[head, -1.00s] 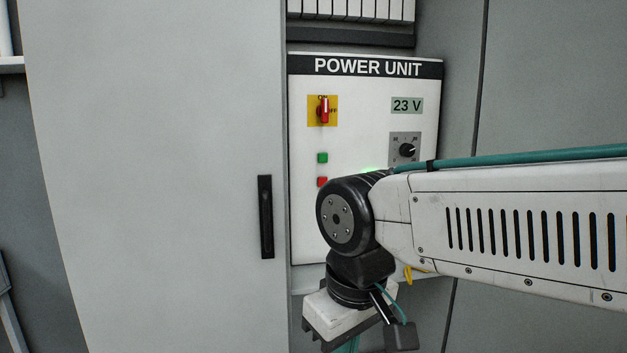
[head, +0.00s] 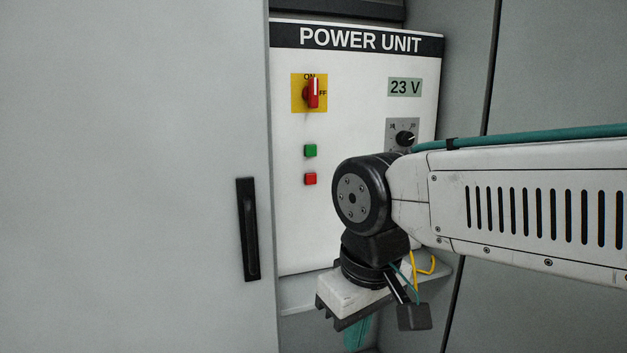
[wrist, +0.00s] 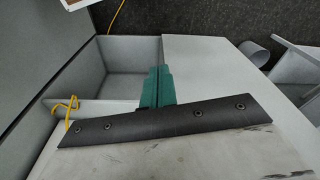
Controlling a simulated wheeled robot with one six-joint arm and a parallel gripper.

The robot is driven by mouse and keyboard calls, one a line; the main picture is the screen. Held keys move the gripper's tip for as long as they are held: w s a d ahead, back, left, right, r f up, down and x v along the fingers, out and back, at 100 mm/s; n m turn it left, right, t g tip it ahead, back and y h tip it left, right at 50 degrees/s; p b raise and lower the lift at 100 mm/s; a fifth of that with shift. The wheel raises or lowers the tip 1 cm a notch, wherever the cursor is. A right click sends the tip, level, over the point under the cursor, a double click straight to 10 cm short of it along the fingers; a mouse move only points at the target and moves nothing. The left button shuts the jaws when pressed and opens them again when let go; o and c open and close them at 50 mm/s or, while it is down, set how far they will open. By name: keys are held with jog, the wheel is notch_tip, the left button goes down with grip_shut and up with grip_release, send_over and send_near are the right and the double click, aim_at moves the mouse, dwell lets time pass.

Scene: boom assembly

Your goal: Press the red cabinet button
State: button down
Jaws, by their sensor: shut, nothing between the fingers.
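The red button (head: 310,179) is on the white power unit panel (head: 300,235), just below a green button (head: 310,151). It is fully visible in the head view, left of my arm's black wrist joint. My gripper (head: 357,335) hangs below the panel's lower edge, pointing down, mostly hidden behind my wrist. In the wrist view its green fingers (wrist: 156,88) are together with nothing between them. The gripper is apart from the button, lower and to the right of it. The button does not show in the wrist view.
A red rotary switch (head: 312,94) on a yellow plate, a 23 V display (head: 405,88) and a black knob (head: 405,138) share the panel. A grey door (head: 140,180) with a black handle (head: 248,229) stands at left. A yellow cable (head: 428,268) hangs near my wrist.

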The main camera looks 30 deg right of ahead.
aim_at(311, 179)
jog(key=w+d+r+m+t+y, duration=0.2)
jog(key=w+r+m, duration=0.15)
jog(key=w, duration=0.55)
jog(key=w+d+r+m+t+y, duration=0.15)
jog(key=w+m, duration=0.25)
jog(key=w, duration=0.6)
jog(key=w+d+r+m+t+h, duration=0.1)
jog(key=w+d+m+t, duration=0.1)
jog(key=w+d, duration=0.3)
jog(key=w+d+r+m+t+h, duration=0.1)
jog(key=w+d+r+m+t, duration=0.1)
jog(key=d, duration=0.7)
jog(key=w+m+t, duration=0.1)
jog(key=w+m, duration=0.1)
jog(key=w, duration=0.1)
jog(key=shift+d+m, duration=0.25)
jog(key=shift+m, duration=0.1)
jog(key=shift+w, duration=0.1)
jog(key=shift+w+d, duration=0.4)
jog(key=shift+w, duration=1)
jog(key=shift+w+d, duration=0.4)
jog(key=shift+w, duration=1)
jog(key=shift+w+d, duration=0.4)
jog(key=shift+w, duration=1)
jog(key=shift+w+d, duration=0.1)
jog(key=shift+w, duration=0.25)
